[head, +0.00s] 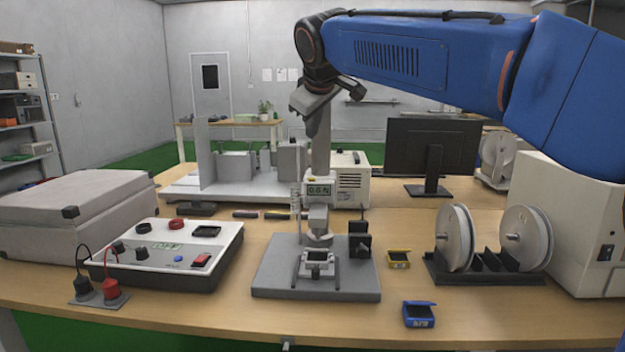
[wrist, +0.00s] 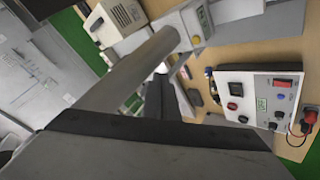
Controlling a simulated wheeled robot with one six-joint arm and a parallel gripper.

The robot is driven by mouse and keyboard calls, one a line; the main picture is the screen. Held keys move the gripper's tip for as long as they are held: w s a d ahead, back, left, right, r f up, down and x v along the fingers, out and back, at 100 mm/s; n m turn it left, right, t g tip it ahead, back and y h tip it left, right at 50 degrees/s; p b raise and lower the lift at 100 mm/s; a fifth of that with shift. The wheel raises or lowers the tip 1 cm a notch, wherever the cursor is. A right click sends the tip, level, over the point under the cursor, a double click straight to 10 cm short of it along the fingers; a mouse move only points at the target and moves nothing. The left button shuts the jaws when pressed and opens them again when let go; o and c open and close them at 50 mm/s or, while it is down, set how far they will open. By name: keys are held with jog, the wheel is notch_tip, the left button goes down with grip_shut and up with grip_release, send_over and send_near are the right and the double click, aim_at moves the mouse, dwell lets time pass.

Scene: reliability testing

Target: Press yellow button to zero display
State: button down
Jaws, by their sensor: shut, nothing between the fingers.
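The force gauge with its display (head: 319,190), reading about 0.6 N, sits on the column of a grey test stand (head: 320,283) in the middle of the table. A small yellow button (head: 311,179) shows at the gauge's upper edge. In the wrist view the yellow button (wrist: 196,40) is seen beside the display (wrist: 203,17), near the end of the round grey column (wrist: 140,70). My gripper (head: 311,132) is shut and empty. It is above the gauge, by the upper column, apart from the button. Its exact distance from the column is unclear.
A control box (head: 165,254) with knobs and leads stands left of the stand, before a grey case (head: 75,212). Spools (head: 455,237) stand right. Small yellow (head: 398,259) and blue (head: 418,314) boxes lie between. A monitor (head: 432,150) stands behind.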

jog(key=shift+f, duration=0.1)
jog(key=shift+f, duration=4.3)
jog(key=shift+f, duration=0.1)
jog(key=shift+f, duration=0.3)
jog(key=shift+f, duration=0.35)
jog(key=shift+r, duration=0.75)
jog(key=shift+r, duration=2.5)
